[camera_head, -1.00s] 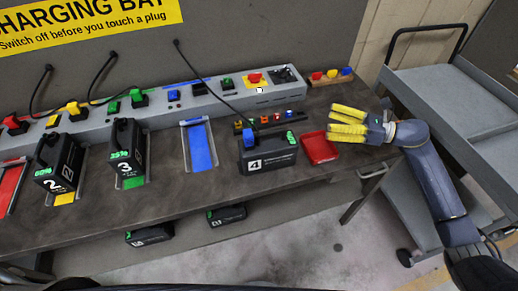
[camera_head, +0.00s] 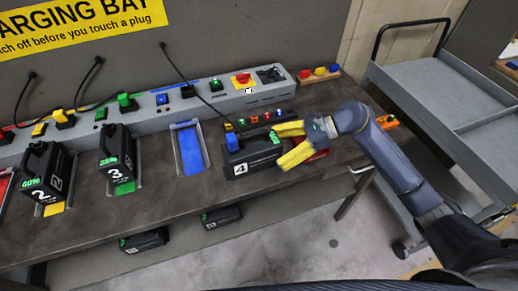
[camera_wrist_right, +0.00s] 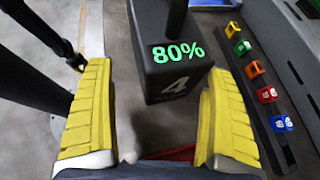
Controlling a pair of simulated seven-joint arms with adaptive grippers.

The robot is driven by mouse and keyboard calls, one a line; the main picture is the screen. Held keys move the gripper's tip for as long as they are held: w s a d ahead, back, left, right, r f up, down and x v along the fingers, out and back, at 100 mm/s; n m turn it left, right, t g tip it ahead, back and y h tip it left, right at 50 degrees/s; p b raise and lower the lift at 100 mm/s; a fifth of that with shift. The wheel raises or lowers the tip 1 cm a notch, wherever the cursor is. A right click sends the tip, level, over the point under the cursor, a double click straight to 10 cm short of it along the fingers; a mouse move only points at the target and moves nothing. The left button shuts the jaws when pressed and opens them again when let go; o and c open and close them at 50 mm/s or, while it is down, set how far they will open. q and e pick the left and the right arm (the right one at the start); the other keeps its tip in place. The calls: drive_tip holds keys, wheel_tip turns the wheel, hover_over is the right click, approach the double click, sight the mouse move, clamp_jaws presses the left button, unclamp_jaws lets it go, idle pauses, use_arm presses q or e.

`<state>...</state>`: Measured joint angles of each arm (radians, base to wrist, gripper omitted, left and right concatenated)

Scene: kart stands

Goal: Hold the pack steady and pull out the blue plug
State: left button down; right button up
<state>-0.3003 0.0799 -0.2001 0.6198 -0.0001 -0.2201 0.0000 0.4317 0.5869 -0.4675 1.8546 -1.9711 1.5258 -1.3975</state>
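Pack 4 (camera_head: 246,168), a black box with a white "4" label, stands upright on the bench. The blue plug (camera_head: 232,142) sits on its top left part, with a black cable. In the right wrist view the pack (camera_wrist_right: 180,78) shows a green "80%" display, and the plug is out of view. My right gripper (camera_head: 281,148) is at the pack's right end, its yellow fingers spread. In the wrist view the open fingers (camera_wrist_right: 160,68) lie to either side of the pack with gaps showing; I see no grip. My left gripper is not in view.
A red tray (camera_head: 318,153) lies partly hidden under my right gripper. A row of small coloured blocks (camera_head: 267,119) stands behind the pack. Pack 3 (camera_head: 116,155) and an empty blue bay (camera_head: 190,150) are to the left. A grey trolley (camera_head: 430,90) stands right.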

sight(261, 155)
drive_tip(key=shift+x, duration=3.35)
drive_tip(key=shift+s, duration=0.1)
drive_tip(key=shift+c, duration=0.6)
drive_tip(key=c, duration=0.4)
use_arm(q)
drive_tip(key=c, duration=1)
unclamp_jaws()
use_arm(e)
drive_tip(key=shift+r, duration=0.1)
